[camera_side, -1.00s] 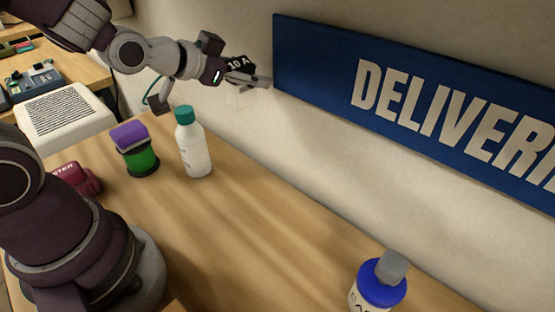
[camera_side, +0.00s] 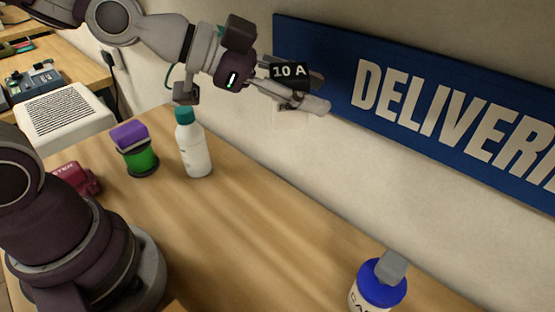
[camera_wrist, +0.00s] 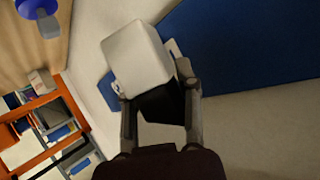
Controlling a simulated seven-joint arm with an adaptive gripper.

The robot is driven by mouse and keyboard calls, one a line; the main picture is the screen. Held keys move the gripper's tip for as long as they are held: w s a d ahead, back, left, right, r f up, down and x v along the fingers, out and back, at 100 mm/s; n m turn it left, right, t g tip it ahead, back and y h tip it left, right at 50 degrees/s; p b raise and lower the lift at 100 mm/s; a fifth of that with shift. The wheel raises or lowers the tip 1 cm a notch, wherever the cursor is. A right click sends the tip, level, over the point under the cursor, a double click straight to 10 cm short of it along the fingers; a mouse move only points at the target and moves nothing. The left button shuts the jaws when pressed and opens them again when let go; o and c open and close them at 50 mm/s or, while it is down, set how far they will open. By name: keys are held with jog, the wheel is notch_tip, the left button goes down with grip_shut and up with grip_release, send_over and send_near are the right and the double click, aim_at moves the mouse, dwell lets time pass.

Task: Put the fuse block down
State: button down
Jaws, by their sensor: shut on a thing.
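The fuse block (camera_side: 288,72) is black with a white "10 A" label, and my gripper (camera_side: 300,91) is shut on it. It is held in the air, well above the wooden bench (camera_side: 235,230) and close to the wall. In the wrist view my gripper (camera_wrist: 158,92) has its fingers either side of the block's black part (camera_wrist: 163,103). A pale grey-white block shape (camera_wrist: 138,56) shows just beyond the black part; I cannot tell whether it belongs to the fuse block.
A blue sign (camera_side: 420,110) hangs on the wall beside my gripper. A white bottle with teal cap (camera_side: 194,150), a green tub with purple top (camera_side: 137,150) and a red object (camera_side: 77,179) stand left. A blue-capped bottle (camera_side: 378,285) stands front right. The bench middle is clear.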

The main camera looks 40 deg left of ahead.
jog(key=s+d+r+m+g+h, duration=0.1)
jog(key=s+d+m+g+h, duration=0.4)
jog(key=s+d+m+g, duration=0.65)
jog(key=shift+n+t, duration=0.55)
jog(key=shift+t, duration=0.3)
jog(key=f, duration=0.7)
jog(key=s+f, duration=0.1)
jog(key=f, duration=0.7)
jog(key=s+f, duration=0.1)
jog(key=f, duration=0.6)
jog(key=shift+s+f, duration=0.25)
jog(key=shift+f, duration=0.15)
jog(key=c, duration=0.8)
grip_release()
jog(key=shift+f, duration=0.1)
